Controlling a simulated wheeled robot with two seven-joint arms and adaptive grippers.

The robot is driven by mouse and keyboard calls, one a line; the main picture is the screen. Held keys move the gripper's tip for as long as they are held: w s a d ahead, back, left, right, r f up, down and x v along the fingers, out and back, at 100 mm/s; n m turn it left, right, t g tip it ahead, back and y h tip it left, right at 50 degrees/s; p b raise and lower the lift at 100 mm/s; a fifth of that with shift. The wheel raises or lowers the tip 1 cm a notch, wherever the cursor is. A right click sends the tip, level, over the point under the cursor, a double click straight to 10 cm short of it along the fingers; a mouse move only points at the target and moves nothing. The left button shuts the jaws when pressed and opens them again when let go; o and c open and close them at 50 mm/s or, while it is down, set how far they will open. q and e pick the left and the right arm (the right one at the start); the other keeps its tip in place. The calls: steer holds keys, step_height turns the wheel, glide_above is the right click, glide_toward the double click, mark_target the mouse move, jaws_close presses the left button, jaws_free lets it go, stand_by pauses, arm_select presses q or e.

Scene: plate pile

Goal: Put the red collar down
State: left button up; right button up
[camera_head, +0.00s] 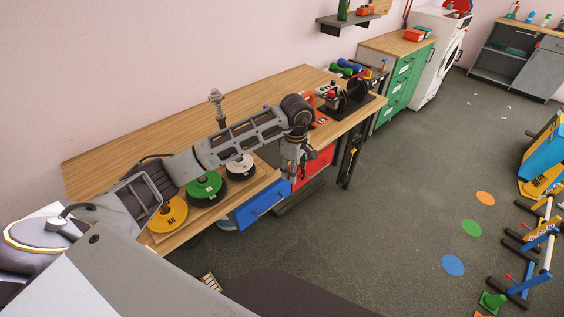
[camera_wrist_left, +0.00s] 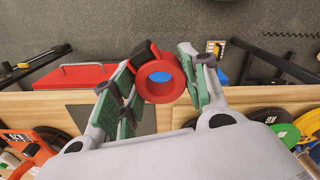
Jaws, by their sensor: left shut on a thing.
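My left gripper (camera_head: 293,172) hangs by the front edge of the wooden table (camera_head: 150,130). In the left wrist view the gripper (camera_wrist_left: 160,66) has its two green-padded fingers on either side of the red collar (camera_wrist_left: 159,96) and is shut on it. The collar is a thick red ring with a dark tab, its hole facing the camera, and blue shows through the hole. Floor and the table's front edge lie behind it. In the head view I cannot make out the collar at the fingers. My right gripper is in neither view.
Yellow (camera_head: 168,214), green (camera_head: 204,190) and white-centred (camera_head: 240,167) plates stand along the table front, under my arm. A blue drawer (camera_head: 262,205) and a red drawer (camera_head: 316,163) are below. A black stand (camera_head: 350,103) is at the right end.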

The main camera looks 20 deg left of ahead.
arm_select(q)
steer(key=s+d+f+m, duration=0.3)
steer(key=d+f+m, duration=0.2)
steer(key=f+m, duration=0.15)
steer(key=s+d+f+m, duration=0.3)
steer(key=d+f+m, duration=0.2)
steer(key=f, duration=0.2)
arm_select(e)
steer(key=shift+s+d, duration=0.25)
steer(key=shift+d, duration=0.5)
arm_select(q)
steer(key=s+a+f+m, duration=0.3)
steer(key=a+f+m, duration=0.2)
steer(key=a+f, duration=0.3)
steer(key=a, duration=0.2)
steer(key=shift+s+a, duration=0.25)
steer(key=shift+a, duration=0.05)
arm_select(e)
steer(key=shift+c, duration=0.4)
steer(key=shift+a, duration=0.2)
